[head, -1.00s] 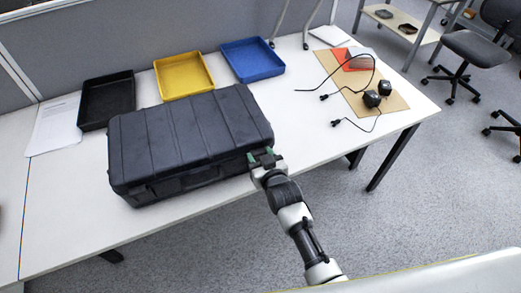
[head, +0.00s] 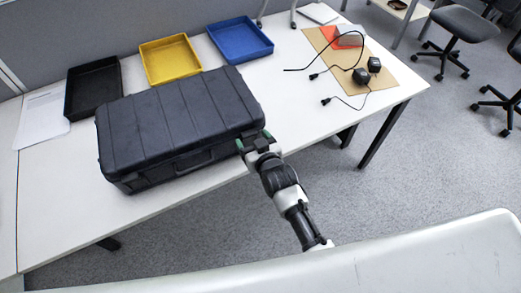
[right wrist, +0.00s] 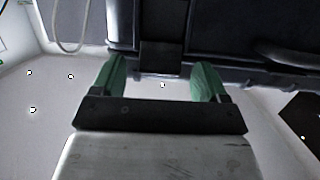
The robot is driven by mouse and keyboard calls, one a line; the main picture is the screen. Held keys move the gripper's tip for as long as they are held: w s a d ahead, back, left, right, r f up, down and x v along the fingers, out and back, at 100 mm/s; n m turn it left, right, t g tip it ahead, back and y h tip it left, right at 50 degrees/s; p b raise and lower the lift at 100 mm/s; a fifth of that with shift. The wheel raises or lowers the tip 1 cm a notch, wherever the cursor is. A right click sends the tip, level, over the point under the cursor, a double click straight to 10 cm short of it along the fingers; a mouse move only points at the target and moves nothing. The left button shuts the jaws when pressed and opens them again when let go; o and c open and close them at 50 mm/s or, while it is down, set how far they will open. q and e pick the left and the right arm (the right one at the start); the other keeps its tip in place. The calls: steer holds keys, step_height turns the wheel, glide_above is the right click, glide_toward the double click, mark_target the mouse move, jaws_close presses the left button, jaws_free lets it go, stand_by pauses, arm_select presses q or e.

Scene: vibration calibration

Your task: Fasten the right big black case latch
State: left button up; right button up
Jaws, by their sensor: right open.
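The big black case (head: 175,115) lies closed on the white table in the head view, its front side toward me. My right gripper (head: 253,140) is at the right end of that front side, open, with green fingertips. In the right wrist view the case (right wrist: 230,28) fills the top edge. A dark latch (right wrist: 160,57) on it lies between and just beyond the two spread fingers of the right gripper (right wrist: 160,78). I cannot tell whether the fingers touch the case or whether the latch is fastened. My left gripper is not in view.
The case handle (head: 195,163) is left of the gripper in the head view. Black (head: 92,88), yellow (head: 170,60) and blue (head: 240,40) trays stand behind the case. Black plugs and cables (head: 361,76) lie on a brown mat at the right. The table front (head: 60,235) is clear.

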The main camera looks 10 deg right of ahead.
steer(key=v, duration=0.9)
steer(key=shift+s, duration=0.25)
steer(key=shift+f, duration=0.1)
steer(key=s+d+f+g+h, duration=0.1)
steer(key=s+d+f+g, duration=0.15)
steer(key=s+f, duration=0.7)
steer(key=s+d+f+g+h, duration=0.15)
steer(key=f+g, duration=0.25)
steer(key=f, duration=1.3)
steer(key=s+d+f+g, duration=0.2)
steer(key=s+f, duration=0.3)
steer(key=s, duration=0.3)
steer(key=s+d+f+g+h, duration=0.1)
steer(key=s+d+f, duration=0.3)
steer(key=s, duration=0.5)
steer(key=s+d+f+g, duration=0.4)
steer(key=s+d+f, duration=0.1)
steer(key=s, duration=0.3)
steer(key=shift+s+f+m, duration=0.3)
steer(key=shift+s+f, duration=0.05)
steer(key=shift+s, duration=0.05)
steer(key=shift+h, duration=0.25)
